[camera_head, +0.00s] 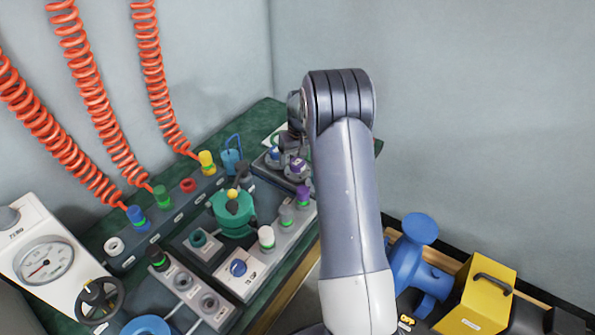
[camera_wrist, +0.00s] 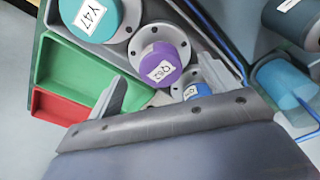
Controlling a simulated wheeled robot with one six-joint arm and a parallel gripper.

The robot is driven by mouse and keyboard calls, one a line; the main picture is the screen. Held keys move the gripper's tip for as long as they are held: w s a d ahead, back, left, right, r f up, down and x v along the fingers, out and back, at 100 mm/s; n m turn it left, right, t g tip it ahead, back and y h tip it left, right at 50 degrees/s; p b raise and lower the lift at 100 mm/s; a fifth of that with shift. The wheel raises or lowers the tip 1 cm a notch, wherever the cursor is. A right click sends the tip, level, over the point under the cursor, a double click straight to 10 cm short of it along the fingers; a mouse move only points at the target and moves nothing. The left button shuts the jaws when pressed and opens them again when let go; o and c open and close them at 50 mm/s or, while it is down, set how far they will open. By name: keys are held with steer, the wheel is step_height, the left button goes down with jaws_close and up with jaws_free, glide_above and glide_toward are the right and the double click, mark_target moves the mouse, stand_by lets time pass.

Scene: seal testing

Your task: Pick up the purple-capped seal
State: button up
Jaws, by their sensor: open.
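The purple-capped seal (camera_wrist: 165,66) has a white label on its cap and a pale round flange with bolt holes. In the wrist view it stands in a grey tray between my fingertips. My gripper (camera_wrist: 160,70) is open, with one finger to the left of the seal and one to the right. I cannot tell how far above the cap the fingertips are. In the head view a purple cap (camera_head: 298,165) shows at the back of the bench, just left of my arm, which hides part of that area.
A teal-capped seal (camera_wrist: 85,15) stands up and left of the purple one. A blue-capped seal (camera_wrist: 198,91) is close at its lower right, partly hidden by my gripper. Green (camera_wrist: 70,82) and red (camera_wrist: 58,106) bins lie left. A blue cylinder (camera_wrist: 285,85) stands right.

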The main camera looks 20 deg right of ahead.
mark_target(297, 162)
steer(key=f, duration=0.4)
steer(key=shift+w+f, duration=0.15)
steer(key=shift+w, duration=0.05)
steer(key=c, duration=1)
steer(key=shift+o, duration=0.2)
